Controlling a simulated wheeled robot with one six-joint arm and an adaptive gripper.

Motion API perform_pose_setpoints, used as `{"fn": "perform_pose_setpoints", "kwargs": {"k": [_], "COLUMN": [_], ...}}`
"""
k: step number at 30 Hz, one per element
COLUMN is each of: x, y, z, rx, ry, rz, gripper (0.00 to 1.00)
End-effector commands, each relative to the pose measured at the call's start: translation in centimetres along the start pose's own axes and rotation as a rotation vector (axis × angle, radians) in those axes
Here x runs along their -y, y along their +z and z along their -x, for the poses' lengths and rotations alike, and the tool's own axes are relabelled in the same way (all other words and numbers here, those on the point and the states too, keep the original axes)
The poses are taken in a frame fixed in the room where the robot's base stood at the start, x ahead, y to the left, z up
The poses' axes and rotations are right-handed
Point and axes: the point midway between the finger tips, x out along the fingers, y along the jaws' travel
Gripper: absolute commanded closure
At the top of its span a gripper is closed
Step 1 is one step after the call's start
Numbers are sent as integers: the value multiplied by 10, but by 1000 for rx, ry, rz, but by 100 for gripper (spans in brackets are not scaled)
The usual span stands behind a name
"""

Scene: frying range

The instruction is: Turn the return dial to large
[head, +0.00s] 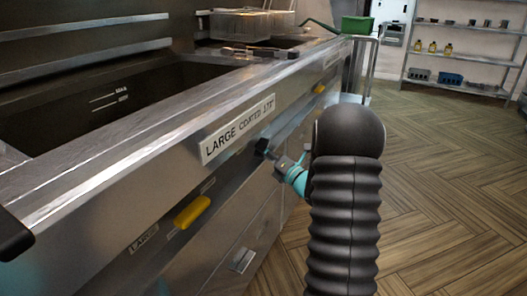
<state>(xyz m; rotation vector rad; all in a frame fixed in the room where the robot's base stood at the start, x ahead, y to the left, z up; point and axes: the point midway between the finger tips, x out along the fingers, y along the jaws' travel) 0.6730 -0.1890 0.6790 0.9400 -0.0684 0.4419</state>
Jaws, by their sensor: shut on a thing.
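My gripper (270,155) reaches the steel front panel (232,172) of the fryer, just below the sign "LARGE COATED 178°" (238,130). It is shut on a small dark knob (261,146), which appears to be the return dial. The gripper and its turquoise band cover much of this spot. The dial's pointer and its position marks cannot be made out. A yellow handle (193,211) sits lower left on the panel, beside a small plate reading "LARGE" (144,238).
The open fryer well (75,105) lies behind the steel rim. Wire baskets (240,24) and a green container (356,25) stand at the far end. A second yellow handle (320,88) is farther along. Shelves (467,55) stand back right; the wooden floor (440,170) is clear.

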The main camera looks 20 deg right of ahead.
Motion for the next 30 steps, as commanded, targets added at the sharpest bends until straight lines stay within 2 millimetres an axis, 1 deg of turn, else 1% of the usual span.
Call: {"fn": "perform_pose_setpoints", "kwargs": {"k": [5,11,30], "x": [2,4,7], "y": [-1,-3,-2], "z": [0,1,1], "rx": [0,-1,-1], "ry": [11,49,253], "rz": [25,113,607], "gripper": [100,100,100]}}
